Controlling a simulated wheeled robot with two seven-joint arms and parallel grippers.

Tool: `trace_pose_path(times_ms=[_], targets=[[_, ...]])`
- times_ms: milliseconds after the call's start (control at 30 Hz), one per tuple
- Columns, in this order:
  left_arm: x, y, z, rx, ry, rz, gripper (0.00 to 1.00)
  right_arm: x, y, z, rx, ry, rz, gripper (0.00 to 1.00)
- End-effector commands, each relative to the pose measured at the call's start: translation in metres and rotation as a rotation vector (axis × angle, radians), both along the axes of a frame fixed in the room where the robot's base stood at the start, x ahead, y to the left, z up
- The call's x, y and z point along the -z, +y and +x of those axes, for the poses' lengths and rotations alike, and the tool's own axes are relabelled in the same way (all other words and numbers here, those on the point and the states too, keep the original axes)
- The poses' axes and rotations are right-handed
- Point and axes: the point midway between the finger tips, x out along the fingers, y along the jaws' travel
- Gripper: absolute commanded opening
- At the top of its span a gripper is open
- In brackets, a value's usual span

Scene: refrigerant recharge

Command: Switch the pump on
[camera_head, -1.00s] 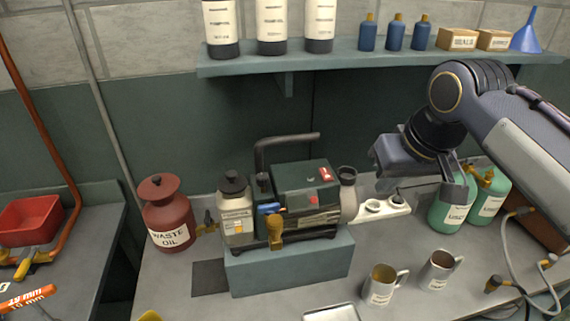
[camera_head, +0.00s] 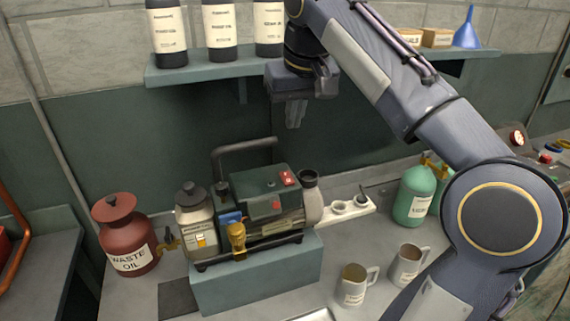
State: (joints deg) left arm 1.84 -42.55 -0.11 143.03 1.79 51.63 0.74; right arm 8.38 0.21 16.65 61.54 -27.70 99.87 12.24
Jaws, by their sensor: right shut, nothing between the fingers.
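The pump (camera_head: 262,205) is a dark green and grey machine with a black top handle, standing on a grey-green block (camera_head: 258,277) on the bench. A red rocker switch (camera_head: 288,178) sits on the pump's top at the right; its on or off position is too small to tell. My right gripper (camera_head: 293,122) is shut and empty, pointing down above and behind the pump's right end, apart from the switch. My right arm comes in from the right and hides part of the shelf and bench. My left gripper is not in view.
A red waste oil can (camera_head: 127,235) stands left of the pump. Two mugs (camera_head: 354,286) (camera_head: 407,265) stand at the front right, and green cylinders (camera_head: 413,196) behind them. The shelf (camera_head: 200,68) with bottles runs above, close to my right gripper.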

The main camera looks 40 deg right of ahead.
Motion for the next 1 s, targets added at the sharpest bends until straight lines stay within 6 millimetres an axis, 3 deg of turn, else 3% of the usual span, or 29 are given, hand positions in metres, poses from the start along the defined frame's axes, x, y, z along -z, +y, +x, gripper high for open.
trace_pose_path(times_ms=[600, 800, 1000], targets=[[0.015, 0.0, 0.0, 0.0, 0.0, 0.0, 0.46, 0.109, -0.011, 0.033, 0.001, 0.003, 0.0, 0.0], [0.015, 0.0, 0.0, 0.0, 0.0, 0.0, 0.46, 0.127, -0.011, 0.035, 0.001, 0.002, 0.001, 0.0], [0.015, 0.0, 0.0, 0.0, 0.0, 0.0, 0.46, 0.131, -0.011, 0.036, 0.001, 0.0, 0.001, 0.0]])
